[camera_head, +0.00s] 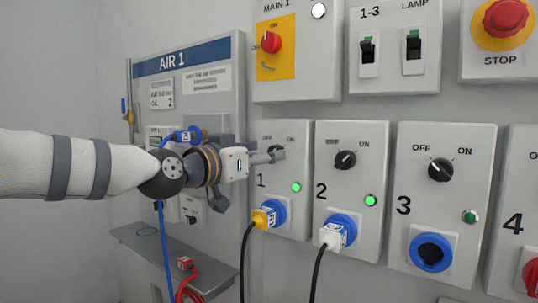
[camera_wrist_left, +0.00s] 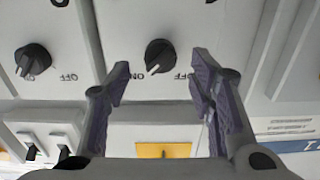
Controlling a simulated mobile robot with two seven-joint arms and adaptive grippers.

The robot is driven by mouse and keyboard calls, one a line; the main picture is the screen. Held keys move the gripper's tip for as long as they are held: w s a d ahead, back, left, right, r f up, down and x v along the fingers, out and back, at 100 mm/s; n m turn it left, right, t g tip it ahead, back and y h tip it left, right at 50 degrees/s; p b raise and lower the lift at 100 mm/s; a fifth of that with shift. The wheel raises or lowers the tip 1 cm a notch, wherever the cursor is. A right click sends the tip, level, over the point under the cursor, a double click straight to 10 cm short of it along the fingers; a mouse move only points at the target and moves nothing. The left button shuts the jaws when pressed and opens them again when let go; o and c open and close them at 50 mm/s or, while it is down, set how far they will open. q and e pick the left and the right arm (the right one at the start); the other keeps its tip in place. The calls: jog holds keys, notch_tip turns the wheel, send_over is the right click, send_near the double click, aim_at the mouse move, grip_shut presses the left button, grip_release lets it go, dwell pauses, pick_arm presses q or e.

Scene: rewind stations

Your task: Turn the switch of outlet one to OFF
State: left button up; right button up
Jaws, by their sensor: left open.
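The outlet one panel (camera_head: 298,222) carries the number 1, OFF and ON labels, and a lit green lamp (camera_head: 296,187). Its black switch (camera_wrist_left: 160,56) shows in the left wrist view, upside down, with its white mark leaning slightly toward the ON label. In the head view my gripper mostly covers this switch. My left gripper (camera_head: 276,156) is in front of the panel at switch height. In the left wrist view the open fingers (camera_wrist_left: 158,90) stand apart with the switch beyond and between them; I cannot tell any contact. My right gripper is not in view.
A yellow plug (camera_head: 264,217) sits in outlet one and a white plug (camera_head: 333,236) in outlet two (camera_head: 320,215). Outlet three (camera_head: 415,215) is empty. The MAIN 1 panel (camera_head: 312,70) is above; the AIR 1 board (camera_head: 238,75) stands left, with a blue hose near my arm.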

pick_arm(q)
jog(key=x, duration=0.2)
jog(key=shift+w+d, duration=0.2)
jog(key=shift+w, duration=0.15)
jog(key=c, duration=1.2)
jog(key=shift+o, duration=0.2)
